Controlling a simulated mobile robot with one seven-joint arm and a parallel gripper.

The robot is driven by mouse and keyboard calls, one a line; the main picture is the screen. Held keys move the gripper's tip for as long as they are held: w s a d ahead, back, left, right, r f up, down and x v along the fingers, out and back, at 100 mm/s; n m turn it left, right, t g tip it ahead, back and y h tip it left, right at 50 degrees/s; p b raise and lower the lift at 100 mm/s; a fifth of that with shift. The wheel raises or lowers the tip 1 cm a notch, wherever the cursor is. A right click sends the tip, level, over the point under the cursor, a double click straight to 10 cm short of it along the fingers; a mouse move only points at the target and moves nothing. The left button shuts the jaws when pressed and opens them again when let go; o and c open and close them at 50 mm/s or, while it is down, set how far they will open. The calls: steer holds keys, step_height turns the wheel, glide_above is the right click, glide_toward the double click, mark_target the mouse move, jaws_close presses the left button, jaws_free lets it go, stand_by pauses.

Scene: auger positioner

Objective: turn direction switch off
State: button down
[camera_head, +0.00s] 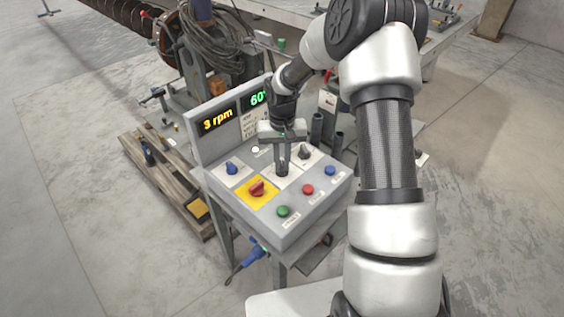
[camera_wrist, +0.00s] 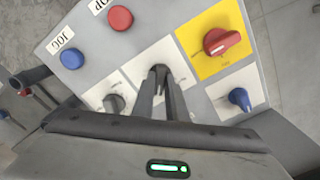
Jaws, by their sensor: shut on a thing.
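The control panel (camera_head: 325,204) has several knobs on its sloped top. A dark switch knob (camera_wrist: 160,70) stands on a white plate (camera_wrist: 180,62) in the middle of the knob row. My gripper (camera_head: 282,168) comes down on it from above, and its two fingers (camera_wrist: 160,90) are shut on the knob. The fingers hide much of the knob, so its exact setting is hard to read. The plate's lettering is too small to read, so I cannot confirm from it that this is the direction switch.
Close by are a blue knob (camera_head: 232,168), a red knob (camera_head: 257,188) on a yellow plate, and a grey knob (camera_head: 304,152). Blue (camera_head: 330,171), red (camera_head: 308,189) and green (camera_head: 282,211) buttons line the front. The display (camera_head: 217,121) reads 3 rpm. A wooden pallet (camera_head: 165,185) lies left.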

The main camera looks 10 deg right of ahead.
mark_target(282, 165)
steer(key=n, duration=0.3)
steer(key=shift+n, duration=0.3)
steer(key=n, duration=0.4)
steer(key=shift+n, duration=0.3)
steer(key=c, duration=1.8)
jaws_free()
steer(key=shift+o, duration=0.2)
step_height(282, 165, up, 18)
steer(key=shift+f, duration=0.25)
